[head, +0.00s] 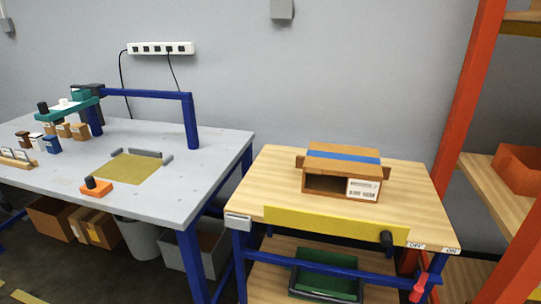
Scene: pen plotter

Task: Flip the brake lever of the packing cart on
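The packing cart (290,190) has a light wooden top and a blue frame, and stands right of centre. On its front right edge are a small OFF label (416,246) and, to the right, an ON label (450,251). A red part (419,288) is on the front right leg, below the labels. I cannot tell how the knob and red part connect, or which is the brake lever. Neither gripper is in view.
A cardboard box (325,184) with blue tape lies on the cart, a green crate (325,258) below. The grey plotter table (200,135) stands left with a blue gantry (150,94). An orange rack post (478,85) rises close to the cart's right side.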

